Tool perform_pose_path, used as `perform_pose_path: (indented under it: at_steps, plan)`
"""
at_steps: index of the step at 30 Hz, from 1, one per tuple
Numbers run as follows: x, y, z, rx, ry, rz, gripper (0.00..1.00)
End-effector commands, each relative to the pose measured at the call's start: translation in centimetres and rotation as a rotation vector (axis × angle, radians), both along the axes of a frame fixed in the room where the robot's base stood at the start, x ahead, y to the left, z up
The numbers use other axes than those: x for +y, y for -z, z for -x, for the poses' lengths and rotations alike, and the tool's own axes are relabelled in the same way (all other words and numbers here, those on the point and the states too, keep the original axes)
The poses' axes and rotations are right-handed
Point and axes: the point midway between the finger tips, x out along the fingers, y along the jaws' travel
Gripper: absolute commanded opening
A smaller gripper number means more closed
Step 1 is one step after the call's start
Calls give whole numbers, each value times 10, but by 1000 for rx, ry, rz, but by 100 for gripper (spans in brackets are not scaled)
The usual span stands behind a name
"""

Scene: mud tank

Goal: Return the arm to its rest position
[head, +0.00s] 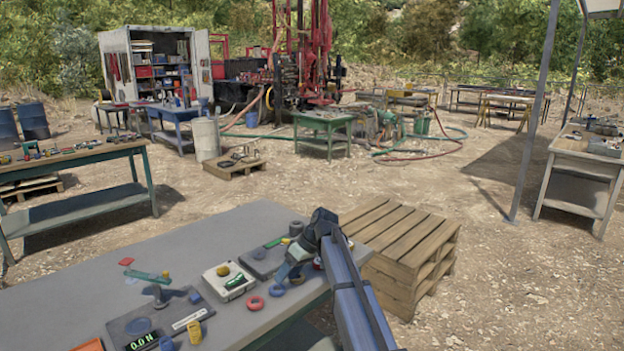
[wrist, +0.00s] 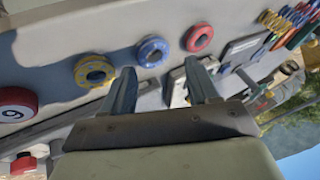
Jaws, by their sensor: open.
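My arm (head: 352,290) reaches from the lower right of the head view over the right end of the grey table (head: 215,245). My gripper (head: 290,272) is above the table's right edge, pointing left and down. In the wrist view my gripper (wrist: 165,88) shows two fingers spread apart with nothing held between them. A blue ring (wrist: 153,51), a yellow ring (wrist: 94,70) and a red ring (wrist: 199,38) lie on the table beyond the fingertips. Part of the table under the arm is hidden.
The table holds a white tray (head: 229,281), a red ring (head: 255,303), a scale with a green display (head: 142,341) and several small parts. Stacked wooden pallets (head: 405,245) stand close to the right of the arm. Open gravel (head: 530,280) lies further right.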

Motion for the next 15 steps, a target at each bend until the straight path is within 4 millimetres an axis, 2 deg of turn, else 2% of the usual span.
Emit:
perform_pose_path:
  at_steps: [1, 9, 15]
  plan:
    - [-24, 5, -8, 0, 27, -21, 60]
    - [-129, 25, -34, -24, 139, -127, 60]
    - [-208, 39, -44, -54, 227, -203, 60]
